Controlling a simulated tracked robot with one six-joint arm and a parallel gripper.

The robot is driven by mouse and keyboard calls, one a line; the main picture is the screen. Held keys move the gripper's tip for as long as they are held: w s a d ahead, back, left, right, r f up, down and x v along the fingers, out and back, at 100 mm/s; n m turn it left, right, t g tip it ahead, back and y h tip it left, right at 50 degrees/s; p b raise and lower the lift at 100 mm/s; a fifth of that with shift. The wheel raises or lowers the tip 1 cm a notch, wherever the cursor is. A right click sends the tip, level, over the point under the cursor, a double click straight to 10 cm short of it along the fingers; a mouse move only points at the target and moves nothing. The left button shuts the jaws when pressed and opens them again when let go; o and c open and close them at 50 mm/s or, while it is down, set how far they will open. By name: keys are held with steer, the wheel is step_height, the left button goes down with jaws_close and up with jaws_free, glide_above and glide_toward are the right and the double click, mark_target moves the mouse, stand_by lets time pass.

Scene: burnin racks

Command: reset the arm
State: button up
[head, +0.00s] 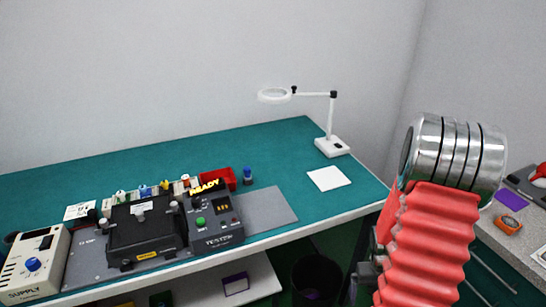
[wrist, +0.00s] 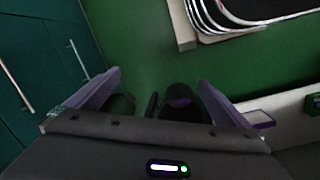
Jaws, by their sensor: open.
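My arm (head: 430,235) shows in the head view at the right, with a red ribbed sleeve and a silver ringed joint at its top. My gripper is not clearly seen in the head view. In the wrist view my gripper (wrist: 160,95) has its two purple fingers spread wide apart, with nothing held between them. Below it are the green floor (wrist: 150,45) and a black bin (wrist: 185,106).
A teal-topped bench (head: 120,170) carries a tester (head: 212,215), a supply box (head: 35,265), a red bin (head: 218,178) and a magnifier lamp (head: 332,145). A grey counter (head: 495,225) stands at the right, close to my arm. Teal cabinet doors (wrist: 35,60) show in the wrist view.

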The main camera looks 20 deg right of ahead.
steer(key=a+r+n+t, duration=0.2)
steer(key=a+r+t, duration=0.1)
steer(key=a+r, duration=1.2)
steer(key=a+r+n+t, duration=0.3)
steer(key=a+r, duration=1.2)
steer(key=r, duration=0.6)
steer(key=shift+w+a+t+y, duration=0.35)
steer(key=shift+w+t+y, duration=0.05)
steer(key=shift+t, duration=0.1)
steer(key=shift+c, duration=0.5)
